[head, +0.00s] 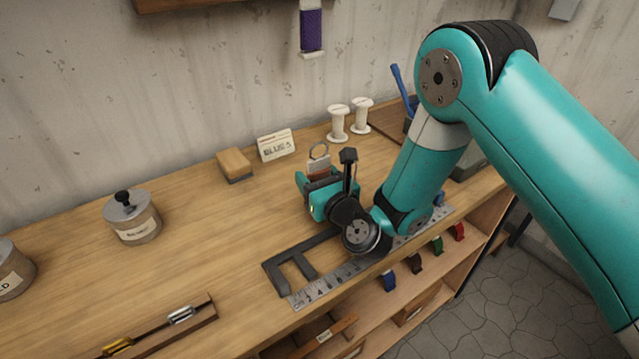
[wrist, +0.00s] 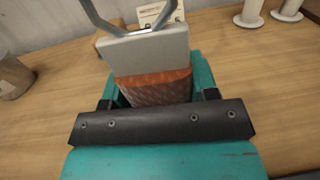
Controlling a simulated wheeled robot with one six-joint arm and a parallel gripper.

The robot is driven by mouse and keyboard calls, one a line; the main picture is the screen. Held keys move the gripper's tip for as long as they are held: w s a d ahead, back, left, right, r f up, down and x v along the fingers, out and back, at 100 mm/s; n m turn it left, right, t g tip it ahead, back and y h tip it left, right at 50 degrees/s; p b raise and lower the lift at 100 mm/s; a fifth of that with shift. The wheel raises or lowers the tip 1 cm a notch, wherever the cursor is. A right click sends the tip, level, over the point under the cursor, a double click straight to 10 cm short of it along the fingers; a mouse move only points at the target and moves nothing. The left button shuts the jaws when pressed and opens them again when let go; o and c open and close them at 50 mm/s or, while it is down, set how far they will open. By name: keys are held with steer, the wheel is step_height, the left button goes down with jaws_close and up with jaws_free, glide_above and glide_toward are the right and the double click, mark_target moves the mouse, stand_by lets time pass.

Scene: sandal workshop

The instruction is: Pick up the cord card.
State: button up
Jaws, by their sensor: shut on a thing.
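A cord card (wrist: 146,55) is between the jaws of my gripper (head: 319,179). It is a pale grey card wound with orange-brown cord, with a metal loop at its top. In the head view the card (head: 319,164) shows just beyond my gripper, above the bench. My gripper is shut on it, and the teal fingers flank it in the wrist view. Its lower part is hidden by the gripper. Another card wound with purple cord (head: 311,30) is on the wall.
On the wooden bench (head: 80,262) are a labelled tin (head: 132,217), a wooden block (head: 234,165), a label card (head: 276,145) and two white spools (head: 337,123). A steel ruler (head: 322,287) and dark square (head: 290,262) lie near the front edge.

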steer(key=shift+r, duration=0.1)
step_height(320, 180, up, 20)
steer(key=p, duration=1.8)
